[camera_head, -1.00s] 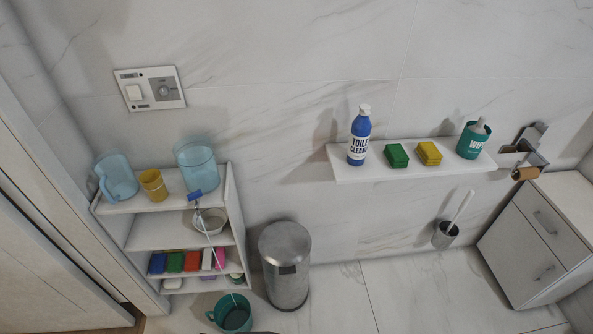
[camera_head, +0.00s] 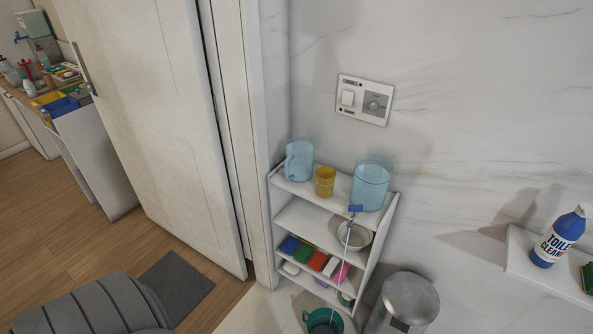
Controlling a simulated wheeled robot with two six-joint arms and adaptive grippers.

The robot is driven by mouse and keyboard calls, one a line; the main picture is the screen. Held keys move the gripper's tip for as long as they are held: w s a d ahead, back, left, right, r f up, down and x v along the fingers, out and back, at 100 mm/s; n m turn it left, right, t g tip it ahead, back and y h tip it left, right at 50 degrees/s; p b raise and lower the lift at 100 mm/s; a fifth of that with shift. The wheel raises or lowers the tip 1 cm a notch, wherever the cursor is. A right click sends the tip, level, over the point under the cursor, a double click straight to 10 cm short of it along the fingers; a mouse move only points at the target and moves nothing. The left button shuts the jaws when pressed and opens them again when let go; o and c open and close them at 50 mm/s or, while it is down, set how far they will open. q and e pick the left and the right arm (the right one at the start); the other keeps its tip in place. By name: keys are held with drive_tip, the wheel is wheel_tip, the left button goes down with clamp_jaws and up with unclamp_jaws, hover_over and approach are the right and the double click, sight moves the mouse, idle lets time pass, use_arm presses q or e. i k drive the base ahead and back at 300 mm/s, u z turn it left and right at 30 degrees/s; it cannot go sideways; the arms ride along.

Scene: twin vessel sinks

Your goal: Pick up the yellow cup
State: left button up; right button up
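The yellow cup (camera_head: 325,181) stands upright on the top board of a white shelf unit (camera_head: 289,222) against the tiled wall. A clear blue pitcher (camera_head: 299,160) stands to its left and a larger clear blue container (camera_head: 371,184) to its right, with small gaps between. Neither gripper shows in the head view. A dark grey ribbed shape at the lower left cannot be made out for certain.
Lower boards hold a metal bowl (camera_head: 355,236) and several coloured sponges (camera_head: 317,261). A blue-handled stick leans in front, down to a green bucket (camera_head: 324,322). A metal bin (camera_head: 408,302) stands right of the unit. A white door (camera_head: 150,120) is left; wooden floor (camera_head: 60,235) lies before it.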

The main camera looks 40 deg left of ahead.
sight(325, 176)
drive_tip(key=u, duration=1.05)
